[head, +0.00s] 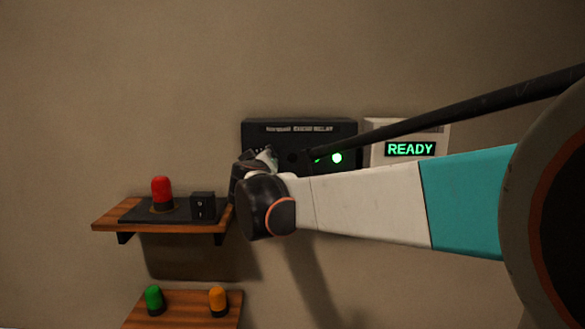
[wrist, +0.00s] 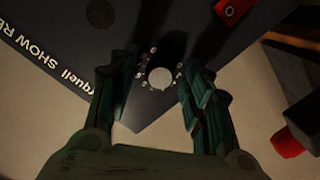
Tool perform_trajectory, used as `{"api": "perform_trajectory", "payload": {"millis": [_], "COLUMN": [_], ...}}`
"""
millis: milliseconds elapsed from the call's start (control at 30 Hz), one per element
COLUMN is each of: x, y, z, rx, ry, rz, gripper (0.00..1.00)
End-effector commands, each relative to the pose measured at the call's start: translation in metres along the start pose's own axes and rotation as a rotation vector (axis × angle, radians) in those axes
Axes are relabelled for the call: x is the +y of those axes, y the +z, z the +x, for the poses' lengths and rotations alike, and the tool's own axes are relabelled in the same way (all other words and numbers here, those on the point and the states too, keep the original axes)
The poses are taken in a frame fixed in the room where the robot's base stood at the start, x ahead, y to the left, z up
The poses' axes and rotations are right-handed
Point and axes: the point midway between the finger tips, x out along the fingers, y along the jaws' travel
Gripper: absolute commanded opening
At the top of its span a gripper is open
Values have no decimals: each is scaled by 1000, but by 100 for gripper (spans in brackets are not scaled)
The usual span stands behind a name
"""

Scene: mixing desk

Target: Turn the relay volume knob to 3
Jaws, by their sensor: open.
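The relay is a dark wall panel (head: 300,128) with white lettering; it also fills the upper left of the wrist view (wrist: 60,30). Its volume knob (wrist: 159,78) shows as a pale round cap ringed by small white marks, too small to read. In the head view the knob is hidden behind my gripper (head: 262,158). In the wrist view my gripper (wrist: 160,68) is open, one finger on each side of the knob, with gaps visible. I cannot tell how deep the fingertips reach or where the knob points.
A green light (head: 337,158) glows on the relay. A beige box with a READY display (head: 410,149) is right of it. A wooden shelf (head: 105,226) holds a red beacon (head: 162,193) and black switch (head: 203,206); a lower shelf holds green (head: 154,299) and orange (head: 218,300) lamps.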

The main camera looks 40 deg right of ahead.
Motion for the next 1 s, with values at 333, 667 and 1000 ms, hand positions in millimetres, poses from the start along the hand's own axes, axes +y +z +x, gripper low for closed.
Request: {"api": "perform_trajectory", "payload": {"millis": [333, 667, 1000], "x": [0, -1, 0], "y": [0, 0, 1], "z": [-25, -85, -119], "rx": [1, 2, 0], "ry": [-2, -3, 0], "rz": [0, -1, 0], "gripper": [45, 45, 45]}}
